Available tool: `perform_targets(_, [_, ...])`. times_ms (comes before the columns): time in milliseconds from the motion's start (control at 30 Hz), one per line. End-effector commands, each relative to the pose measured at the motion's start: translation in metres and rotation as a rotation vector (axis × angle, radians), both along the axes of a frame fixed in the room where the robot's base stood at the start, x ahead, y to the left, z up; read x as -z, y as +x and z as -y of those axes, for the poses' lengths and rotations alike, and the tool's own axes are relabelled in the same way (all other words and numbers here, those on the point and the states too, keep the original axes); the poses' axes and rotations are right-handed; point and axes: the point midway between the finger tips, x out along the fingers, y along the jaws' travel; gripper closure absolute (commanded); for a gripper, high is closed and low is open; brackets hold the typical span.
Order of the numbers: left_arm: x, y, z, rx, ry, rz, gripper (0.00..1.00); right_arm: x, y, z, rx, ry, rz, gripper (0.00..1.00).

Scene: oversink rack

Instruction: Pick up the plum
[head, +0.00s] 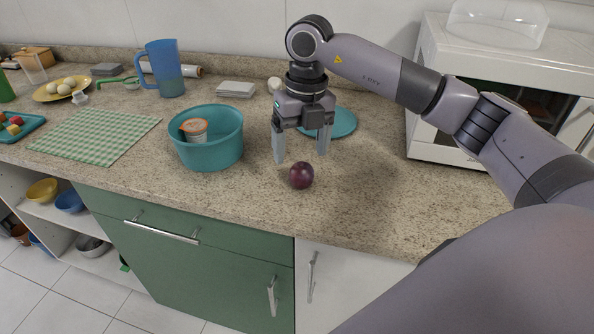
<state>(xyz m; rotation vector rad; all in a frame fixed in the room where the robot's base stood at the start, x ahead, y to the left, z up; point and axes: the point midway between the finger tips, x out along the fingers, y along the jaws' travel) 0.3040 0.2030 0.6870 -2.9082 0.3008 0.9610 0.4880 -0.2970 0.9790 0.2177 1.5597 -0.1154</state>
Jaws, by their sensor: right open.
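The plum (301,175) is round and dark purple-red. It rests on the speckled countertop near the front edge, to the right of the teal tub. My right gripper (301,151) points down with its two fingers spread apart and nothing between them. In the picture the fingertips are just above and behind the plum, and I see no contact. My left gripper is not in the head view.
A microwave (430,115) stands at the right. The counter (375,215) right of the plum is clear.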

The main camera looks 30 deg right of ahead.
Motion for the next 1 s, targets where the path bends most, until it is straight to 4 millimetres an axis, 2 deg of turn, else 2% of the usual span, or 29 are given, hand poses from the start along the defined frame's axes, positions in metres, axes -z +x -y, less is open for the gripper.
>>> perform_targets(400, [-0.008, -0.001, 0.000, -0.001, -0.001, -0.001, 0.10, 0.055, 0.005, 0.003, -0.003, 0.003, 0.000, 0.20])
perform_targets(667, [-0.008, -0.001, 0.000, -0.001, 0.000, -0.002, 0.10, 0.059, 0.006, 0.002, -0.004, 0.004, 0.001, 0.20])
perform_targets(700, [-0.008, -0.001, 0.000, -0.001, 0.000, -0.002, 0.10, 0.059, 0.006, 0.002, -0.004, 0.004, 0.001, 0.23])
perform_targets(867, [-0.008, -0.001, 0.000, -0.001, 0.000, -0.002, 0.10, 0.059, 0.006, 0.002, -0.004, 0.005, 0.001, 0.75])
perform_targets(900, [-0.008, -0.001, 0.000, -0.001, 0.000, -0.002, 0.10, 0.059, 0.006, 0.002, -0.004, 0.005, 0.001, 0.80])
perform_targets(1000, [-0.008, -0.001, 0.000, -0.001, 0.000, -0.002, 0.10, 0.059, 0.006, 0.002, -0.004, 0.005, 0.001, 0.80])
